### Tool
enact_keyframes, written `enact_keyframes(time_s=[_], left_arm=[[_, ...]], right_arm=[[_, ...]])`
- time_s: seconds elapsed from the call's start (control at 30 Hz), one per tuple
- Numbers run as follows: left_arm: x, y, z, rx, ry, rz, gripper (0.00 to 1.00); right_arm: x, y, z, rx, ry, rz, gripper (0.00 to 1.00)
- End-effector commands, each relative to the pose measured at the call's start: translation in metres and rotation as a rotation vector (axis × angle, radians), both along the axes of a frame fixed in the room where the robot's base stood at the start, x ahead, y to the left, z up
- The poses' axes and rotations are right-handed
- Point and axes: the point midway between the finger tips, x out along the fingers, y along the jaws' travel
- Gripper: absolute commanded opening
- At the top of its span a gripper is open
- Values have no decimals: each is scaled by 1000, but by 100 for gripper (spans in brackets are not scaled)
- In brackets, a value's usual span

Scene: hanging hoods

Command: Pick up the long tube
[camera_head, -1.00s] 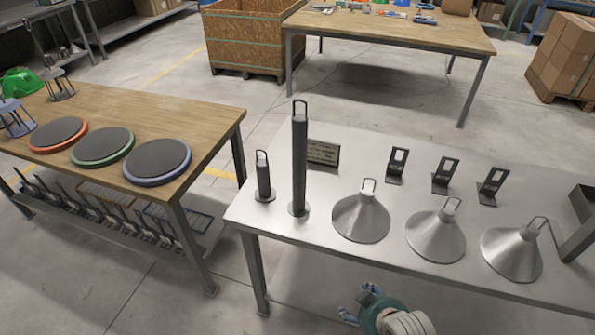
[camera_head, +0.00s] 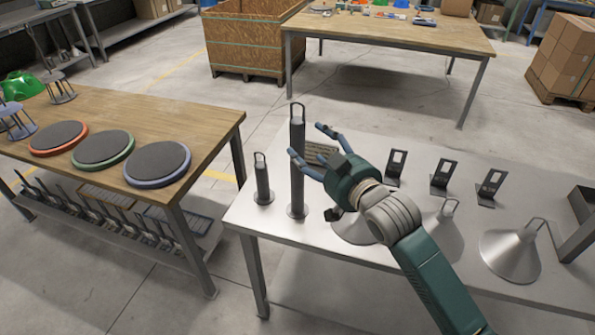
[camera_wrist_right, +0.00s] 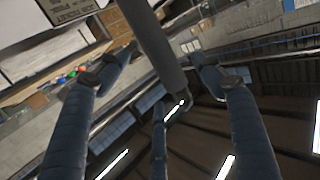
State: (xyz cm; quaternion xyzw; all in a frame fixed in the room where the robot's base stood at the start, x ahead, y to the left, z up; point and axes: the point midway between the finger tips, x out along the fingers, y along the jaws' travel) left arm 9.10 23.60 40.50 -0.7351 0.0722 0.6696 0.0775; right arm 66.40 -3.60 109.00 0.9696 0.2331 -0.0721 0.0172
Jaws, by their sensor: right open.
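The long tube (camera_head: 297,165) is a tall dark grey cylinder with a wire loop on top and a round foot. It stands upright near the left end of the metal table (camera_head: 240,212). My right gripper (camera_head: 308,146) is open just right of its upper part, fingers pointing at it. In the right wrist view the tube (camera_wrist_right: 157,45) runs between the spread fingers (camera_wrist_right: 165,80). I cannot tell whether any finger touches it. My left gripper is not in view.
A short tube (camera_head: 262,182) stands close left of the long one. Cone hoods (camera_head: 510,255) and upright brackets (camera_head: 440,178) occupy the table to the right, partly behind my arm. A wooden table (camera_head: 210,120) stands left.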

Motion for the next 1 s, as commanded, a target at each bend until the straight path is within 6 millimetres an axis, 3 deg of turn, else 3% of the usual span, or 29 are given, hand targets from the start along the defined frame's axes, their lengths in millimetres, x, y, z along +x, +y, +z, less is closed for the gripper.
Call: enact_keyframes(time_s=[0.53, 0.87, 1.0], left_arm=[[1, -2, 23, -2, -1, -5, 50], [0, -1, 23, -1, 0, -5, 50], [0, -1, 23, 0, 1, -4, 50]], right_arm=[[56, 26, -2, -2, 1, -1, 66], [63, 30, -6, -2, 1, 0, 66], [62, 30, -6, -2, 1, 0, 40]])
